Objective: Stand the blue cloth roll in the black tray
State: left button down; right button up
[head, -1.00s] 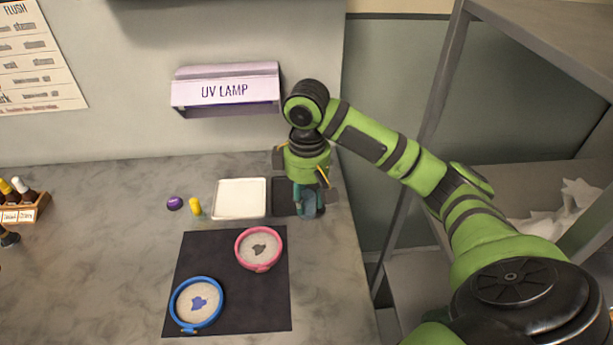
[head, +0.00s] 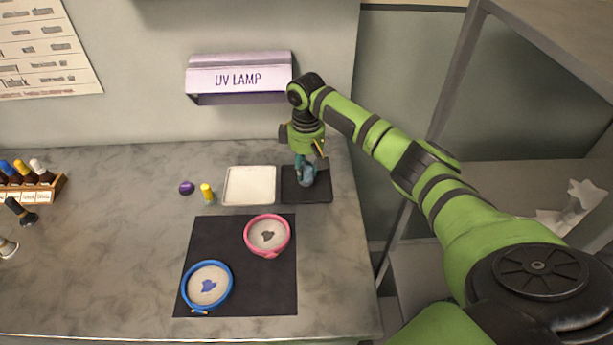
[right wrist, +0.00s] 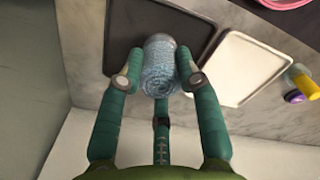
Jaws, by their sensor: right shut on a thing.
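The blue cloth roll (right wrist: 160,72) is between the fingers of my right gripper (right wrist: 158,78), which is shut on it. In the head view the roll (head: 307,177) shows below my right gripper (head: 305,168), over the black tray (head: 318,194). The roll looks roughly upright in the head view. The black tray (right wrist: 150,22) lies behind the roll in the right wrist view. I cannot tell whether the roll's lower end touches the tray floor. My left gripper is not in view.
A white tray (head: 250,186) stands just left of the black tray. A yellow bottle (head: 207,194) and a purple object (head: 187,188) are further left. A dark mat (head: 212,236) with pink (head: 267,235) and blue (head: 207,286) hoops lies in front. The UV lamp (head: 239,79) is on the wall.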

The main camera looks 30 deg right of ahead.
aim_at(307, 177)
notch_tip(307, 177, down, 3)
jog(key=shift+f+p, duration=0.2)
jog(key=shift+p, duration=0.35)
jog(key=shift+d+f, duration=0.1)
jog(key=shift+f, duration=0.15)
jog(key=shift+f, duration=0.2)
jog(key=o, duration=0.8)
jog(key=shift+o, duration=0.2)
jog(key=shift+r, duration=0.2)
notch_tip(307, 177, up, 12)
jog(key=shift+b, duration=1)
